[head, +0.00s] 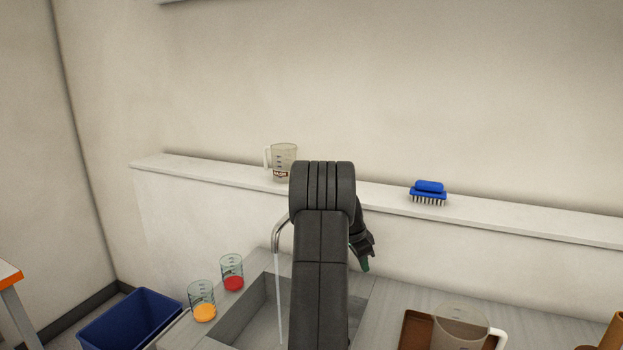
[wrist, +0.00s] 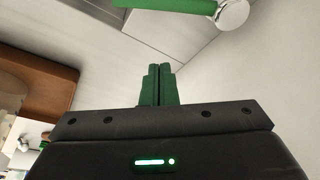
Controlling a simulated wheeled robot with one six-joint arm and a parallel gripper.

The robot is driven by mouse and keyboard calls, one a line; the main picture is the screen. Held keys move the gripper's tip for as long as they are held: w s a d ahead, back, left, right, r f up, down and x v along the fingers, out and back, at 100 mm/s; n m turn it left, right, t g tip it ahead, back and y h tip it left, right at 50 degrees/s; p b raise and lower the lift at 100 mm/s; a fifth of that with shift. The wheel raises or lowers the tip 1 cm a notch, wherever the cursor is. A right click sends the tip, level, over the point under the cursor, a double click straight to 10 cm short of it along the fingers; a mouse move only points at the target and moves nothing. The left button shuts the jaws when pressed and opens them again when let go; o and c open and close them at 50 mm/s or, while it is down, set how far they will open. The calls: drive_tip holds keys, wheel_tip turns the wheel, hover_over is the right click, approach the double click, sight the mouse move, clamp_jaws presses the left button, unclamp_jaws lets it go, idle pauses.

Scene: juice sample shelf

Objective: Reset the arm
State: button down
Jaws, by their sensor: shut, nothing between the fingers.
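My gripper (wrist: 160,72) has green fingers, which are together with nothing between them in the wrist view. In the head view my gripper (head: 365,266) shows partly behind my dark arm, to the right of the running tap. My arm rises through the middle of the head view, bent at the top, and hides part of the sink and ledge.
The sink (head: 232,324) has a running tap (head: 278,232). Beakers with orange (head: 203,302) and red (head: 232,273) juice stand on its left edge. A jug (head: 284,163) and blue brush (head: 429,192) are on the ledge. Another jug (head: 459,330) stands on a brown tray (head: 414,330). A blue bin (head: 128,322) is left.

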drive_tip(key=s+a+r+b, duration=0.2)
drive_tip(key=a+r+b, duration=0.2)
drive_tip(key=r, duration=0.6)
drive_tip(key=shift+a+r+n, duration=0.3)
drive_tip(key=shift+a+r, duration=0.1)
drive_tip(key=shift+a, duration=0.8)
drive_tip(key=shift+s, duration=0.1)
